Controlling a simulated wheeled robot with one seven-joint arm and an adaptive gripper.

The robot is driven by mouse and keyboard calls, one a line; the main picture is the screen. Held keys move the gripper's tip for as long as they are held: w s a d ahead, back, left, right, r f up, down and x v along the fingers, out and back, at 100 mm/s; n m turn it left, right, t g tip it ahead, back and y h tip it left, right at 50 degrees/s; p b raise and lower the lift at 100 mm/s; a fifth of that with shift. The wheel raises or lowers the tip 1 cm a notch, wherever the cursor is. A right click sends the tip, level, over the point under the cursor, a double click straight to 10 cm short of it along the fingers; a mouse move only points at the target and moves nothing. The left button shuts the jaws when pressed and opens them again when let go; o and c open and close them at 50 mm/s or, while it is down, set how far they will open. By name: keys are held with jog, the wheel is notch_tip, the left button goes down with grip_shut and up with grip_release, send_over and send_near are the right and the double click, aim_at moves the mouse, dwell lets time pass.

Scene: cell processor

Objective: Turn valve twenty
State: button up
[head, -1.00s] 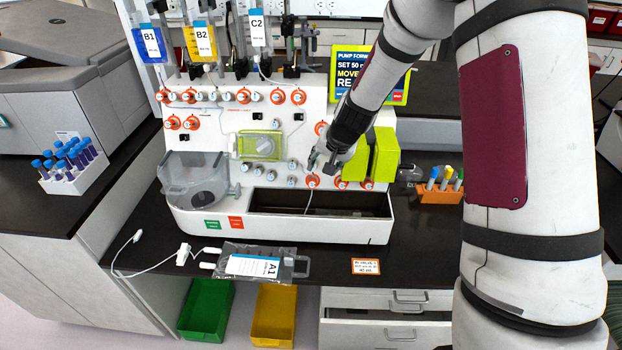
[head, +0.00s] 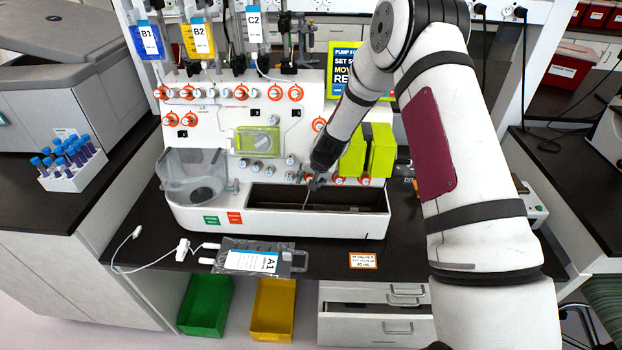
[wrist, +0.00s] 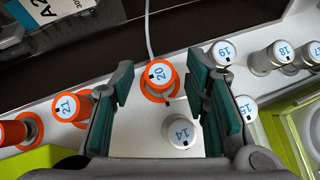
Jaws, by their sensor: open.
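Valve twenty is an orange-ringed knob with a white and blue cap marked 20; it shows in the wrist view (wrist: 159,76). My gripper (wrist: 162,85) is open in the wrist view, with one teal-padded finger on each side of valve twenty and apart from it. Valve 14 (wrist: 180,131) also sits between the fingers, closer to the palm. In the head view my gripper (head: 315,183) is at the lower front panel of the cell processor (head: 190,215), above its dark trough, and hides valve twenty there.
Orange valve 21 (wrist: 67,106) is just left of the left finger. Valves 19 (wrist: 222,53) and 15 (wrist: 245,108) are close to the right finger. Lime-green blocks (head: 382,150) stand right of my gripper.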

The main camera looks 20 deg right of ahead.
grip_shut()
